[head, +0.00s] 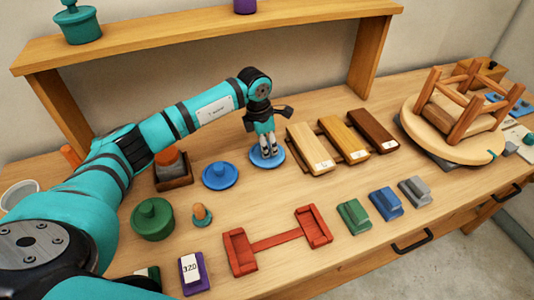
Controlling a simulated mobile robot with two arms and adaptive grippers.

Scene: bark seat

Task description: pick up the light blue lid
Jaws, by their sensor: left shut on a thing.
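The light blue lid (258,163) is a round disc on the wooden workbench, below the shelf. My left gripper (268,151) points straight down over its middle, with its fingers shut on the lid's knob, which they mostly hide. The lid looks level; I cannot tell whether it touches the bench. A second, slightly darker blue lid (220,175) with a knob lies just to the left, apart from the gripper. My right gripper is not in view.
Wooden sample boards (309,150) stand close to the right of the gripper. A red rack (276,240), a green lidded pot (152,219) and sanding blocks (385,203) are nearer the front. A raised shelf (200,35) spans the back. An upturned stool (462,110) stands at right.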

